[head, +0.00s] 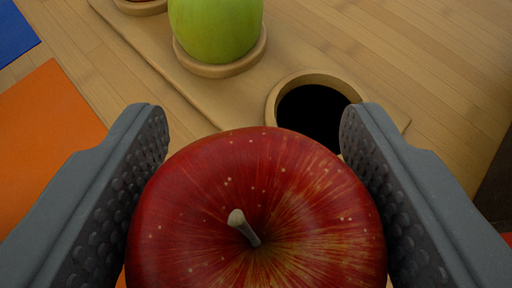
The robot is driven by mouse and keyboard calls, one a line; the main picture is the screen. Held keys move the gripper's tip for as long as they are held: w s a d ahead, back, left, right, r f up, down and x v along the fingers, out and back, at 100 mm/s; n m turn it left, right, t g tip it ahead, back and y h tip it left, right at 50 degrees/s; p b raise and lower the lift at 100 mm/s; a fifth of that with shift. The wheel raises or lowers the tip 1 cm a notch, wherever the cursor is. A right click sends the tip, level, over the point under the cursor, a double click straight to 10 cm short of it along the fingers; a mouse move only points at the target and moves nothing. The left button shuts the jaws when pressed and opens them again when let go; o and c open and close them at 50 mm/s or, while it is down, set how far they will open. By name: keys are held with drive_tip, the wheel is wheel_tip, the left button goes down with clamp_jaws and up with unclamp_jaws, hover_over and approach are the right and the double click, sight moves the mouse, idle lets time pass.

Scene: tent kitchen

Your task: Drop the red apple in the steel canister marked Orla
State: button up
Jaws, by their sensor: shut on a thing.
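A red apple (300,215) with a short stem fills the lower middle of the head view. My gripper (255,140) is shut on it, with one textured pad against each side. The apple covers part of the wooden board and of the ringed cup behind it. I cannot tell from this view how high it is held. No steel canister and no Orla marking show in the head view.
A wooden board (165,65) lies on the wooden table (420,50). It bears a green apple (215,25) in a round holder and an empty dark-bottomed holder (312,112). An orange mat (50,140) and a blue mat (14,35) lie at left.

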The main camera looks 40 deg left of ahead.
drive_tip(key=s, duration=0.2)
drive_tip(key=s+d, duration=0.1)
drive_tip(key=s, duration=0.1)
drive_tip(key=s+p, duration=0.1)
drive_tip(key=s, duration=0.1)
drive_tip(key=shift+s+d+r, duration=0.3)
drive_tip(key=shift+s, duration=0.05)
